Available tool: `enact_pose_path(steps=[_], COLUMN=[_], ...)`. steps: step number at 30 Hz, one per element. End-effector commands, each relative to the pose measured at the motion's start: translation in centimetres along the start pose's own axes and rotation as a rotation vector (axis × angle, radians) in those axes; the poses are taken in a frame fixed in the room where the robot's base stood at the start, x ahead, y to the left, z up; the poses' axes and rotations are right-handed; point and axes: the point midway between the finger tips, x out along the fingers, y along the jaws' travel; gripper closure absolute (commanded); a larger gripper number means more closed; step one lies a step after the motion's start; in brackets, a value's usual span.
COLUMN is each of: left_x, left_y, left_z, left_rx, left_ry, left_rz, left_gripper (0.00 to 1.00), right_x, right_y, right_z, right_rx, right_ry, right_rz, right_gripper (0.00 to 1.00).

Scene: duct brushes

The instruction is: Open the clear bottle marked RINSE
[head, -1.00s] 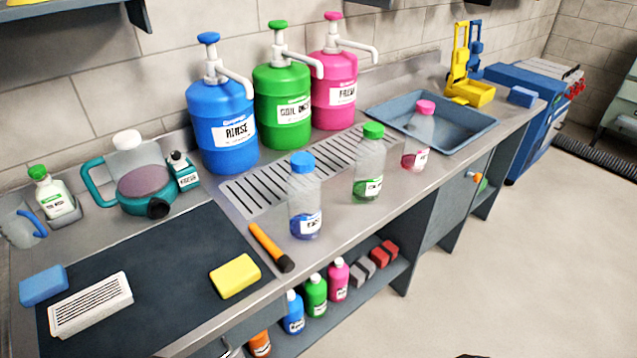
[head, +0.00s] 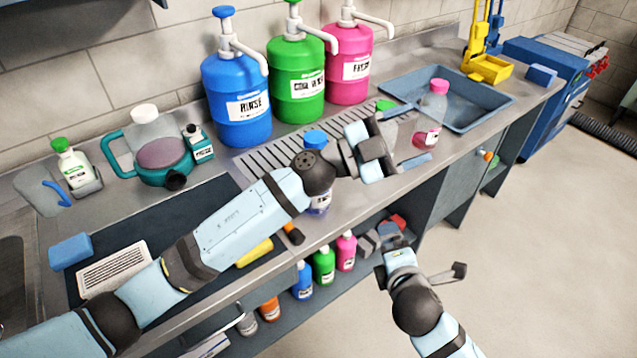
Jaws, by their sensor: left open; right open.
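Three clear bottles stand along the counter. The blue-capped bottle (head: 316,138) holds a little blue liquid and is partly hidden behind my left forearm; its label is too small to read surely. The green-capped bottle (head: 385,105) is mostly hidden behind my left gripper. The pink-capped bottle (head: 430,112) stands upright to the right, near the sink. My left gripper (head: 418,132) is open, with its fingers near the green-capped bottle; I cannot tell whether they touch. My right gripper (head: 394,238) is open in front of the lower shelf, below the counter edge, with nothing seen in it.
Blue (head: 237,105), green (head: 297,85) and pink (head: 347,70) pump jugs stand behind a slotted drain (head: 265,157); the blue jug reads RINSE. A sink (head: 400,82) lies at the right.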

Motion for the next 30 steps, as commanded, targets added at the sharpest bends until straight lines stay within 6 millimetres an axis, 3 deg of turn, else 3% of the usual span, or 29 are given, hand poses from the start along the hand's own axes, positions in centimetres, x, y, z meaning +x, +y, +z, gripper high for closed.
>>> enact_pose_path(steps=[1, 3, 7, 10, 13, 18, 21, 26, 30], left_x=[1.4, 2.1, 0.7, -2.2, -5.7, -10.2, -11.6, -12.2, -12.1], left_y=[0.8, 2.5, 3.4, 1.3, -2.8, -9.9, -12.3, -13.2, -13.2], left_z=[0.3, 1.4, 5.2, 8.6, 11.1, 12.3, 12.3, 12.2, 12.2], left_rx=[0.051, 0.101, 0.177, 0.215, 0.232, 0.226, 0.217, 0.210, 0.210], left_ry=[0.017, 0.012, -0.120, -0.322, -0.572, -0.940, -1.060, -1.111, -1.107], left_rz=[0.155, 0.389, 0.822, 1.113, 1.328, 1.511, 1.547, 1.562, 1.561], left_gripper=[0.26, 0.26, 0.26, 0.26, 0.26, 0.26, 0.26, 0.26, 0.26], right_x=[0.8, 1.6, 3.0, 3.8, 4.5, 5.2, 5.3, 6.1, 7.8], right_y=[1.1, 2.4, 4.6, 6.0, 7.1, 8.0, 8.2, 8.7, 9.8], right_z=[-0.6, -1.5, -3.3, -4.7, -6.0, -7.4, -7.8, -8.2, -8.7], right_rx=[-0.104, -0.263, -0.560, -0.785, -0.982, -1.215, -1.281, -1.310, -1.307], right_ry=[0.002, -0.001, -0.018, -0.042, -0.071, -0.115, -0.128, -0.135, -0.135], right_rz=[0.051, 0.124, 0.261, 0.361, 0.448, 0.546, 0.576, 0.588, 0.587], right_gripper=[0.00, 0.00, 0.00, 0.00, 0.00, 0.00, 0.00, 0.00, 0.00])
